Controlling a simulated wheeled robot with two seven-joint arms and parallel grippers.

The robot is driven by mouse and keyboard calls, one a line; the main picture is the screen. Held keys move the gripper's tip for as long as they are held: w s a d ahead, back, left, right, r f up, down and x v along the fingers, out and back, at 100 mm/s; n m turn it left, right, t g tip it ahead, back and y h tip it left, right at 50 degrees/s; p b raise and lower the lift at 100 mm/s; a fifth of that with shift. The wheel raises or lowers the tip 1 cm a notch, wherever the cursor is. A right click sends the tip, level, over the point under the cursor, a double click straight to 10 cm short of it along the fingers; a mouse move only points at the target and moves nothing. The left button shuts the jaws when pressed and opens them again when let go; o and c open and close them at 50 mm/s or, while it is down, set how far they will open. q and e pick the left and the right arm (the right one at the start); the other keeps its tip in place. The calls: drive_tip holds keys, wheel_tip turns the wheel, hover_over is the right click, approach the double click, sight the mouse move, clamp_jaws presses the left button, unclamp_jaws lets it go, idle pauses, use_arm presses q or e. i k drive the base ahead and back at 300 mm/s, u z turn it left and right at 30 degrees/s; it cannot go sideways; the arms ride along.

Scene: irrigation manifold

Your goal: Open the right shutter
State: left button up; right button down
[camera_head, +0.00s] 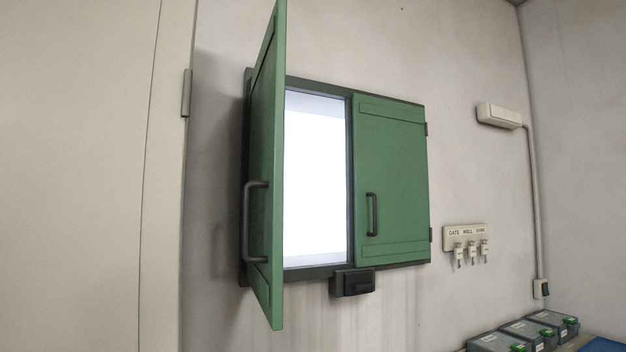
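The right shutter (392,180) is a green panel on the wall, closed flat in its dark window frame. Its dark bar handle (372,214) is upright near its left edge, and its hinges are on its right edge. The left shutter (266,170) is green too and stands swung open, out from the wall, with a dark handle (256,222) on it. Bright light fills the opening (316,180) between them. Neither of my grippers is in view.
A small dark box (352,282) juts out below the window frame. A key rack (466,240) with hanging keys is on the wall to the right. Several grey boxes with green parts (522,334) stand at the lower right. A pale door (90,180) is at the left.

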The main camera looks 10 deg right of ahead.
sight(393, 210)
drive_tip(key=z, duration=2.6)
drive_tip(key=i, duration=2.8)
drive_tip(key=u, duration=2.5)
